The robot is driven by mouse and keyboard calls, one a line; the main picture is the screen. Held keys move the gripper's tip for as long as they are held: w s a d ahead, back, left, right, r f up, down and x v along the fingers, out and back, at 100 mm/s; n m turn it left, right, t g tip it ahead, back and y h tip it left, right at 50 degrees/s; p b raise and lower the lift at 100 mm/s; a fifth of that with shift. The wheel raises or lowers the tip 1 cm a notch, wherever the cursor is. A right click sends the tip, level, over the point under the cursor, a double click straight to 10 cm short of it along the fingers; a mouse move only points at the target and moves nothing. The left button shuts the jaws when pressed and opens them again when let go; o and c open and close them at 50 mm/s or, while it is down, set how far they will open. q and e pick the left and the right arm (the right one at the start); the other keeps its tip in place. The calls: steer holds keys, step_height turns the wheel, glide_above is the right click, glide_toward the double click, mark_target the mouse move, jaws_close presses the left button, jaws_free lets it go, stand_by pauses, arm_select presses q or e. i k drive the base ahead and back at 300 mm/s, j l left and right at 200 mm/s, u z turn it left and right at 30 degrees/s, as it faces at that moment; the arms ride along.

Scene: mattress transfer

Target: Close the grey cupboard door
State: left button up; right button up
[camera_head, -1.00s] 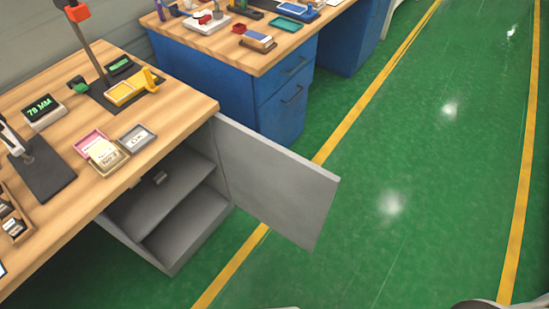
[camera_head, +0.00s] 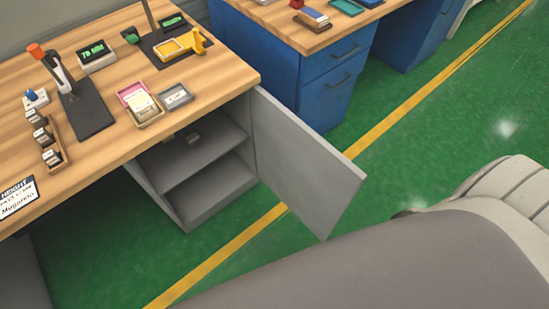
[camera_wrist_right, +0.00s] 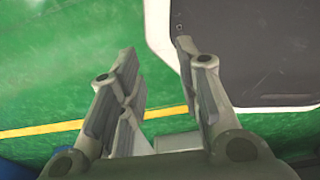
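The grey cupboard door (camera_head: 303,160) stands wide open, swung out from the right side of the grey cupboard (camera_head: 205,205) under the wooden workbench. The cupboard's inside and its shelf (camera_head: 205,160) show. My right gripper (camera_wrist_right: 155,55) shows in the right wrist view with its two fingers apart and nothing between them. Green floor lies behind the fingers. The door cannot be made out in that view. A large part of my own arm crosses the lower right of the head view, close below the door's lower corner. My left gripper is not in view.
The wooden bench top (camera_head: 210,75) carries trays, a black stand and small gauges. A blue drawer cabinet (camera_head: 325,90) stands behind the door. Green floor (camera_head: 430,130) with a yellow line (camera_head: 400,115) is clear to the right.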

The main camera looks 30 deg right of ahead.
mark_target(317, 182)
steer(key=k+l+u, duration=0.2)
steer(key=l, duration=0.3)
steer(key=l+u, duration=0.2)
steer(key=l, duration=0.3)
steer(key=k+l+u, duration=0.2)
steer(key=l, duration=0.2)
steer(key=k+l+u, duration=0.2)
steer(key=l, duration=0.25)
steer(key=k+l+u, duration=0.15)
steer(key=k+l, duration=0.15)
steer(key=k+l+u, duration=0.1)
steer(key=l, duration=0.3)
steer(key=k+l, duration=0.1)
steer(key=l, duration=0.3)
steer(key=k+l+u, duration=0.15)
steer(key=l, duration=0.25)
steer(key=i+l+u, duration=0.3)
steer(key=l, duration=0.3)
steer(key=i, duration=0.05)
